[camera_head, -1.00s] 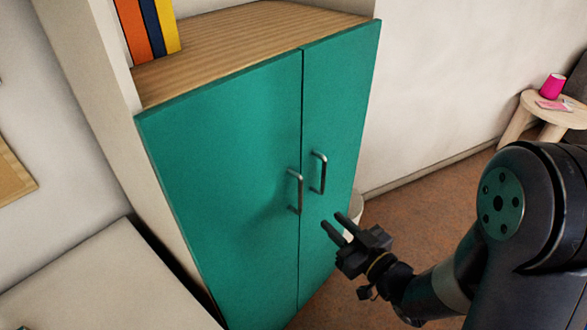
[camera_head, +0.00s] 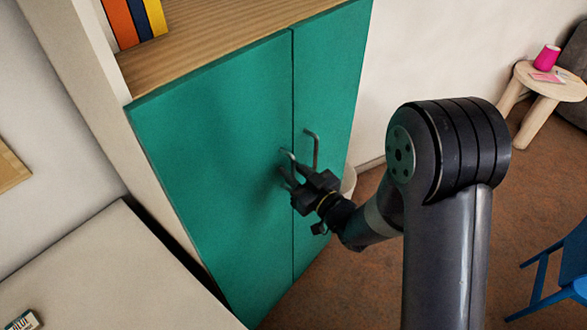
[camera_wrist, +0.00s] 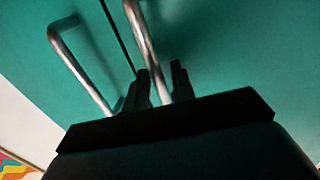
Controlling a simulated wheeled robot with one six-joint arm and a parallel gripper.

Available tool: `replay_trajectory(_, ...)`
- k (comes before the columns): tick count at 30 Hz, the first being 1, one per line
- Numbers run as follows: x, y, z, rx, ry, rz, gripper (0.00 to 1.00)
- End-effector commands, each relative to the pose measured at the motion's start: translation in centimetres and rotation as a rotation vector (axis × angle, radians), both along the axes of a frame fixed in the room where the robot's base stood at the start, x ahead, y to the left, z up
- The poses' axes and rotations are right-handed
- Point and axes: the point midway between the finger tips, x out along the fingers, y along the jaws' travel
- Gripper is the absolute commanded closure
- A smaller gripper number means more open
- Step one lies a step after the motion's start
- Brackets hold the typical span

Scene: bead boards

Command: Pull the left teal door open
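The left teal door (camera_head: 210,150) is shut, flush with the right teal door (camera_head: 330,90) across a thin dark seam. The left door's metal bar handle (camera_head: 288,155) is partly hidden by my gripper (camera_head: 287,174). In the wrist view this handle (camera_wrist: 147,40) runs down between my two dark fingers (camera_wrist: 161,80), which stand apart on either side of it. A gap shows between fingers and bar, so the gripper looks open around it. The right door's handle (camera_head: 316,148) is free, and shows at the left of the wrist view (camera_wrist: 78,65).
A wooden shelf (camera_head: 215,35) with several books (camera_head: 135,20) lies above the doors. A pale tabletop (camera_head: 110,275) stands at the left front. A blue chair (camera_head: 560,270) and a round stool (camera_head: 550,85) with a pink cup (camera_head: 547,57) are at the right.

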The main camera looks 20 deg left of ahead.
Motion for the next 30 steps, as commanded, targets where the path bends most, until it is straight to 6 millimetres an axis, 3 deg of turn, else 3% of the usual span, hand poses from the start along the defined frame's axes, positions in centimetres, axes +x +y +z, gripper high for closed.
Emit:
replay_trajectory(7,0.06,0.07,-0.03,0.000,0.000,0.000,0.76)
replay_trajectory(16,0.05,0.05,-0.01,0.000,0.000,0.000,0.99)
replay_trajectory(30,0.06,0.01,-0.02,0.000,0.000,-0.002,1.00)
